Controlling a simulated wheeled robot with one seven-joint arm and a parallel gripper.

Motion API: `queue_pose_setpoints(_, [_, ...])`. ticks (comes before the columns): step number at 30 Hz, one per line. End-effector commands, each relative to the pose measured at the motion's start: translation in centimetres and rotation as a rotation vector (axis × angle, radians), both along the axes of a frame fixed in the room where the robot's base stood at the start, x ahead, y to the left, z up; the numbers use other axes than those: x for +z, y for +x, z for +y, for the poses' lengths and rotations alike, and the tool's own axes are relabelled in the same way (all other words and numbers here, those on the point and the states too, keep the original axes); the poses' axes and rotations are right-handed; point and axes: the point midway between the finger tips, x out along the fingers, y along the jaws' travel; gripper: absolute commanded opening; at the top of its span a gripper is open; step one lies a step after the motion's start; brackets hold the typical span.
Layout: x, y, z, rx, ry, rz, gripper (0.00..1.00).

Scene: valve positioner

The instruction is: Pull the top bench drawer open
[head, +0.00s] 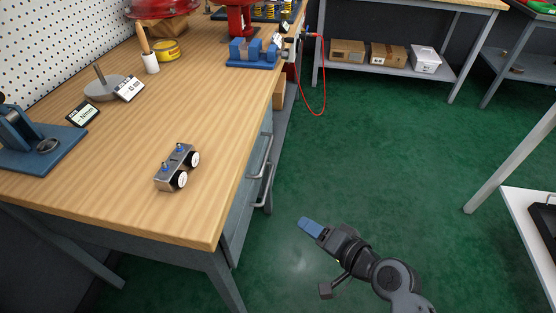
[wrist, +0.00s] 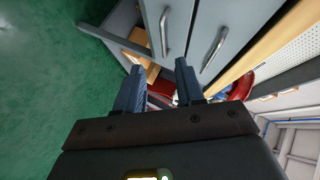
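The bench has two grey drawers under its wooden top, seen edge-on in the head view. In the wrist view, which is turned sideways, the top drawer (wrist: 235,18) lies nearer the worktop, with its bar handle (wrist: 215,48). The lower drawer's handle (wrist: 163,32) is to its left. The upper handle also shows in the head view (head: 267,156). Both drawers look shut. My gripper (head: 306,224) is over the floor to the right of the drawers, apart from them. In the wrist view my gripper (wrist: 160,68) has its fingers spread with nothing held between them.
A bench leg (head: 223,280) stands at the near corner. Green floor (head: 370,160) is clear around my gripper. A white-legged table (head: 510,160) stands at right.

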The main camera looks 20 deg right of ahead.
Motion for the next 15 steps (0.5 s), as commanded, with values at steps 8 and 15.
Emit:
queue_pose_setpoints(8, [3.3, 11.2, -2.2, 0.108, 0.288, -0.057, 0.38])
queue_pose_setpoints(15, [5.9, 14.6, -3.2, 0.171, 0.391, -0.084, 0.38])
